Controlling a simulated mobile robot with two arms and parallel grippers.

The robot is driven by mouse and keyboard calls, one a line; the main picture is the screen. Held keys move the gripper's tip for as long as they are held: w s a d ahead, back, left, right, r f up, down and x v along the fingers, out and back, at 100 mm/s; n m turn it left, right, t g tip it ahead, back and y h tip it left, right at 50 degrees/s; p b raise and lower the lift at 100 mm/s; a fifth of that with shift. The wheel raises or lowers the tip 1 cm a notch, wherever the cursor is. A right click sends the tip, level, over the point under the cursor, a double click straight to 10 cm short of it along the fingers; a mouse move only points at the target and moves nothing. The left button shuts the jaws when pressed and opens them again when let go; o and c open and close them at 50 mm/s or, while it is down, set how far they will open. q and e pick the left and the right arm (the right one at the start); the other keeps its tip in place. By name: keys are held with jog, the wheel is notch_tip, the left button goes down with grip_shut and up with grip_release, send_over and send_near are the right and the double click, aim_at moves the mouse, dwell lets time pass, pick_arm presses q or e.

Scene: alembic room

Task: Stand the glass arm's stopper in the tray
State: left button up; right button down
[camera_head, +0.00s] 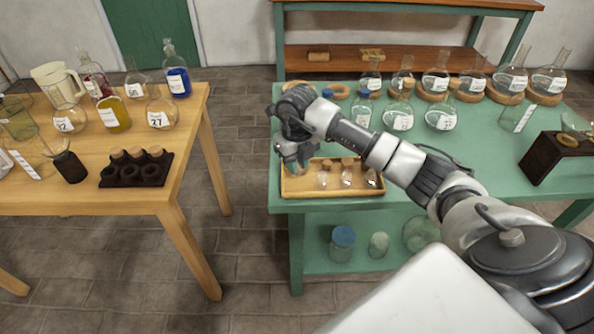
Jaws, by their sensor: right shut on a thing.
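The wooden tray (312,191) lies at the front left of the green table. Several small clear glass pieces (347,178) with brown cork-like parts stand in its middle and right. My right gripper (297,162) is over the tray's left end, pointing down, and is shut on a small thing. That thing is almost wholly hidden by the fingers. It is probably the stopper, but I cannot tell whether it touches the tray floor. My left gripper is not in view.
A dark wooden block (545,160) with a glass piece by it stands at the right. Several labelled flasks (435,82) stand along the back of the green table (480,175). The left wooden table (190,125) holds bottles and a black rack (135,177). Floor separates the tables.

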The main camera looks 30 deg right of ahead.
jog(key=shift+f, duration=2.05)
jog(key=shift+f, duration=0.1)
jog(key=c, duration=1)
grip_release()
notch_tip(320, 180, up, 12)
jog(key=shift+r+b, duration=0.1)
jog(key=shift+b, duration=0.2)
